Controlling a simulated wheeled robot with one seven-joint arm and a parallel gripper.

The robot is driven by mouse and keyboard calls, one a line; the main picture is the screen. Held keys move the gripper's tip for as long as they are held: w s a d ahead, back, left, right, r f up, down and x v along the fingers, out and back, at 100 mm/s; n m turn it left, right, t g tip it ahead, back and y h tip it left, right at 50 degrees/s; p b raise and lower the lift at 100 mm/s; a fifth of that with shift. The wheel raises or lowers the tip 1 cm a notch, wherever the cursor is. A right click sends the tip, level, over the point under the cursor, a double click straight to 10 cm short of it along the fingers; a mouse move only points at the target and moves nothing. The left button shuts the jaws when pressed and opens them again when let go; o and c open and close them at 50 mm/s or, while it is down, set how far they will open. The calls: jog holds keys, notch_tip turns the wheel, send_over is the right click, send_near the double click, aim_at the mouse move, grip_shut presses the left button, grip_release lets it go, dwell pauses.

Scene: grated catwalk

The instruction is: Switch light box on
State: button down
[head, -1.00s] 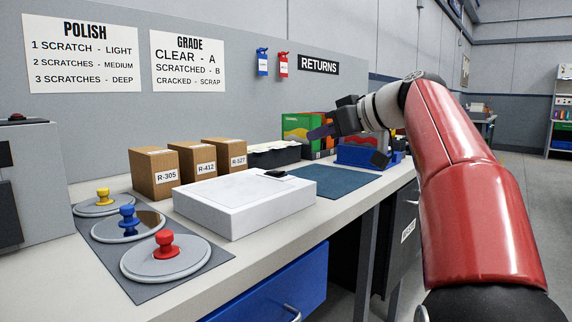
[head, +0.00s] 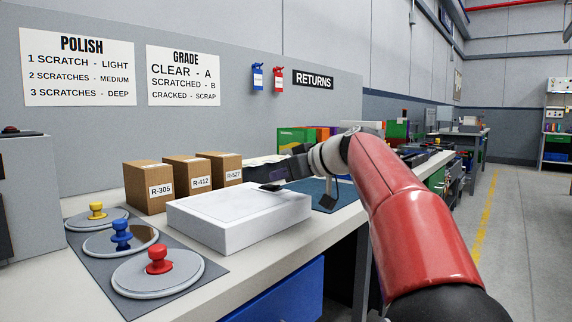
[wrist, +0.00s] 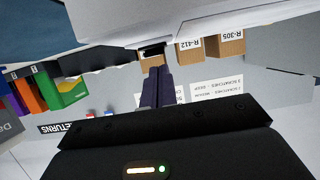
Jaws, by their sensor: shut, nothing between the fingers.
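The light box (head: 235,225) is a low white box on the bench in the head view. Its white side also shows at the top of the wrist view (wrist: 215,30). A small black switch (head: 270,187) sits on its top near the back right edge, and a dark piece by the box edge in the wrist view (wrist: 151,49) looks like it. My gripper (head: 254,173) is shut and empty, fingers pointing left, just behind and above the switch. In the wrist view the two dark fingers (wrist: 158,70) lie together, their tips close to that dark piece. I cannot tell whether they touch it.
Three cardboard boxes (head: 187,178) stand behind the light box. Round plates with yellow, blue and red knobs (head: 158,280) lie on a grey mat at the left. A dark blue mat (head: 345,192) lies right of the box. Colored bins (head: 293,138) stand at the back.

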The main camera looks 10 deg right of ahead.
jog(key=shift+d+f, duration=0.1)
jog(key=shift+f, duration=0.3)
jog(key=shift+s+f+b, duration=0.1)
jog(key=shift+f+b, duration=0.45)
jog(key=shift+b, duration=0.2)
jog(key=shift+r, duration=0.15)
jog(key=shift+r+p, duration=0.65)
jog(key=shift+r, duration=0.15)
